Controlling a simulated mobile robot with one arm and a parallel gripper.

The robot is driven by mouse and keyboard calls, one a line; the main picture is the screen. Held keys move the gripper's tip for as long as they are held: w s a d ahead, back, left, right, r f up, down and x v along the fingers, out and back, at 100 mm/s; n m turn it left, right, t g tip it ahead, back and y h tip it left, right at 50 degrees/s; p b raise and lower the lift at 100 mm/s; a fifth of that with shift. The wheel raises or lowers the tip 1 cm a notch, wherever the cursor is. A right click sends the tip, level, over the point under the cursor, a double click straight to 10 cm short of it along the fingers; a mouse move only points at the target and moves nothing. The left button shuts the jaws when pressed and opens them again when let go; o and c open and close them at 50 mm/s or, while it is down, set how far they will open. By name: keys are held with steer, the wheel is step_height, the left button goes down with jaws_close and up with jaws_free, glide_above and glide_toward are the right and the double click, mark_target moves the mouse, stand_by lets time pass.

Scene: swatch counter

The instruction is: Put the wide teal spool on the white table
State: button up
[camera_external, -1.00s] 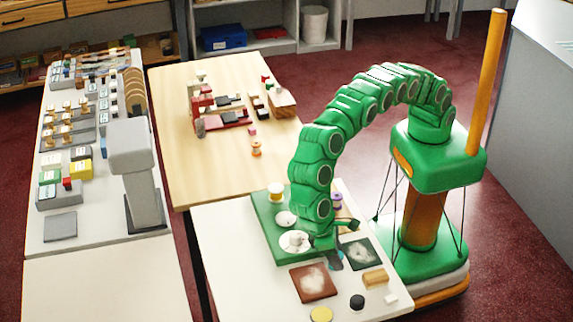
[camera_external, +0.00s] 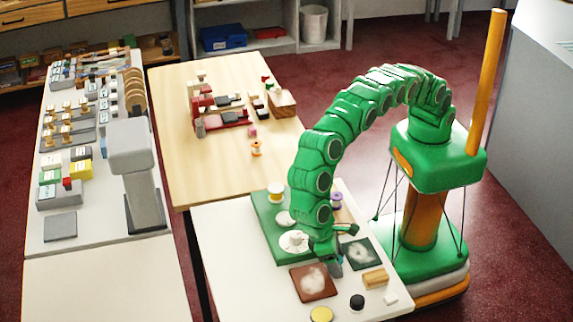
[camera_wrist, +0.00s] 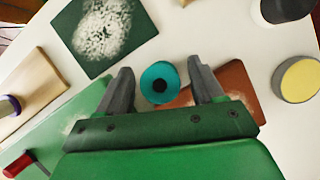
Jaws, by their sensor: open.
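The teal spool (camera_wrist: 159,70) shows end-on in the wrist view, a round teal disc with a dark centre hole. It appears between the two fingertips of my open gripper (camera_wrist: 160,82), with a narrow gap on each side. The white table (camera_wrist: 190,35) shows behind it, and the brown swatch (camera_wrist: 240,80) lies close on its right; I cannot tell the spool's height above the table. In the external view my gripper (camera_external: 334,268) is low over the white table (camera_external: 225,255), between the brown swatch and the dark green swatch (camera_external: 361,253). The spool is hidden there.
A green board (camera_external: 265,222) with a white-and-yellow spool (camera_external: 275,192) and white discs lies left of my arm. A purple spool (camera_external: 336,200) stands behind. A wooden block (camera_external: 375,278), black piece (camera_external: 357,302) and yellow disc (camera_external: 321,314) lie near the front.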

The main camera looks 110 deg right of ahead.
steer(key=v, duration=1.2)
steer(key=shift+r, duration=0.15)
steer(key=s+d+r+t, duration=0.1)
steer(key=d+r, duration=0.4)
steer(key=d, duration=0.3)
steer(key=s+d+r, duration=0.2)
steer(key=d+r, duration=0.3)
steer(key=d, duration=0.3)
steer(key=s+d+r+n, duration=0.1)
steer(key=s+d+r, duration=0.1)
steer(key=s+d, duration=0.4)
steer(key=s+d+r, duration=0.2)
steer(key=s+d, duration=0.1)
steer(key=d, duration=0.5)
steer(key=s+d+f+n, duration=0.1)
steer(key=s+d, duration=0.4)
steer(key=s, duration=0.5)
steer(key=s+d+f+n+t+h, duration=0.1)
steer(key=s+d+f, duration=0.1)
steer(key=s+d, duration=0.4)
steer(key=s+d+f+n, duration=0.1)
steer(key=s+d, duration=0.5)
steer(key=s, duration=0.9)
steer(key=shift+f+h, duration=0.35)
steer(key=shift+h, duration=0.05)
